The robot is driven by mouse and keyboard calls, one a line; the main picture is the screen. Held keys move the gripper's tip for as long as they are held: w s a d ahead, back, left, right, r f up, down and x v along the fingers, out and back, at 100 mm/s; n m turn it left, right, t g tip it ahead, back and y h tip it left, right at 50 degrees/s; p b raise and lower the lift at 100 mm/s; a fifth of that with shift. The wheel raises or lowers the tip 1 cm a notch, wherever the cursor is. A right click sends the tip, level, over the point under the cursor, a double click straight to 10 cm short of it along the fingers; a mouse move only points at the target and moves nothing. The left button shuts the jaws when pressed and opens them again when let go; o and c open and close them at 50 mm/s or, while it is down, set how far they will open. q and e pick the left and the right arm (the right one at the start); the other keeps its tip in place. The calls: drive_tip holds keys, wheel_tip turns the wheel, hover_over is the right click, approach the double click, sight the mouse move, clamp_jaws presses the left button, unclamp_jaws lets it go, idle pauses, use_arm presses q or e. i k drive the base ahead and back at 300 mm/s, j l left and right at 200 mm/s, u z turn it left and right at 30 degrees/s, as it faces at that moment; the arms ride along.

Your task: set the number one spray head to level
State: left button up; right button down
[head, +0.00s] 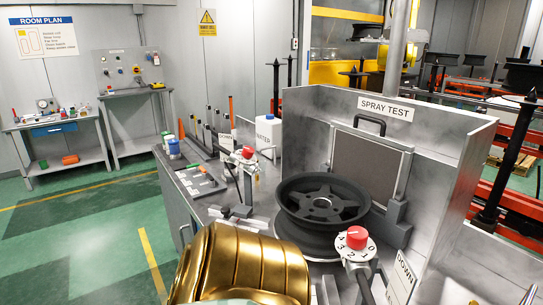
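Two spray heads with red knobs stand at the spray test bench. The far spray head (245,155) is left of and behind the wheel, with a small dial too small to read. The near spray head (355,240) is in front of the wheel at the right; its white dial carries dark letters or numbers, and its setting is unclear. I cannot tell which is number one. A dark wheel (322,205) lies flat between them. A gold arm part of mine fills the bottom middle and hides part of the bench. Neither gripper's fingers show.
A grey splash wall labelled SPRAY TEST (384,107) stands behind the wheel, with a handled panel (368,165) leaning there. A sign reading DOWN (402,277) is at lower right. Bottles and tools line the bench's left part. Green floor (100,230) is clear at left.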

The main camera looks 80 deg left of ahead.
sight(250, 165)
drive_tip(key=u, duration=2.85)
drive_tip(key=z, duration=0.35)
